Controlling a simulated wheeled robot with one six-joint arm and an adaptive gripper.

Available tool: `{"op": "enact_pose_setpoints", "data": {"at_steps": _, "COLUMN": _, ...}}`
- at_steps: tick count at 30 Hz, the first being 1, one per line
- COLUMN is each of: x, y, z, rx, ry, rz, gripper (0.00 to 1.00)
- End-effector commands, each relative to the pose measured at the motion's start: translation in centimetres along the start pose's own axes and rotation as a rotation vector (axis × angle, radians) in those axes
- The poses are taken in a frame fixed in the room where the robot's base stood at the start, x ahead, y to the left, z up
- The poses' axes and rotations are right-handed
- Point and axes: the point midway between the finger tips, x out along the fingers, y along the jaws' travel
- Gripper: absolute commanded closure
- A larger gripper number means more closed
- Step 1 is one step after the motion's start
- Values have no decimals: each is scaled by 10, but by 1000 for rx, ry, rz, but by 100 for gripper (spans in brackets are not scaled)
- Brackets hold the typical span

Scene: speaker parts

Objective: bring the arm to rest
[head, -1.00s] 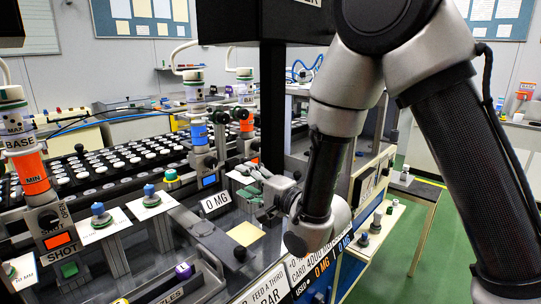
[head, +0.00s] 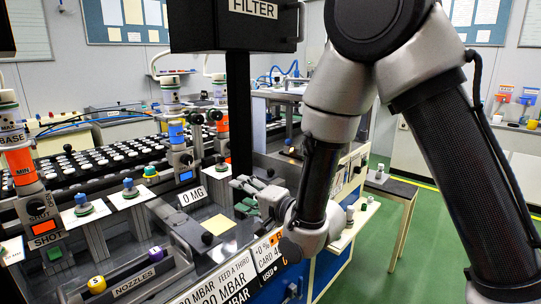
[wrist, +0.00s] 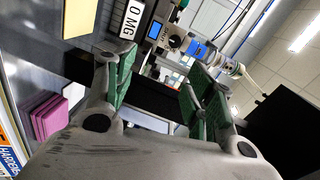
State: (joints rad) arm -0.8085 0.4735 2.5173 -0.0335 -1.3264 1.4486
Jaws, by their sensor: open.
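My gripper (head: 247,197) is at the middle of the head view, over the right part of the grey bench top, beside the black post. In the wrist view my gripper (wrist: 160,88) shows its two green-padded fingers spread apart with nothing between them. My arm comes down from the upper right of the head view, bent at the elbow. The gripper appears apart from the bench, though its exact height cannot be told.
A black post with a FILTER box (head: 253,24) stands close behind the gripper. A 0 MG display (head: 192,196), a yellow pad (head: 218,224) and a nozzles rack (head: 133,283) are on the bench. Pink blocks (wrist: 50,117) show in the wrist view.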

Motion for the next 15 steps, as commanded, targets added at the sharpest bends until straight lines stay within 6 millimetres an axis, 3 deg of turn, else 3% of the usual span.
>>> {"op": "enact_pose_setpoints", "data": {"at_steps": 8, "x": -7, "y": 54, "z": 6, "rx": -190, "ry": -48, "rz": 225, "gripper": 46}}
{"op": "enact_pose_setpoints", "data": {"at_steps": 15, "x": -40, "y": 118, "z": 13, "rx": -444, "ry": -190, "rz": 538, "gripper": 46}}
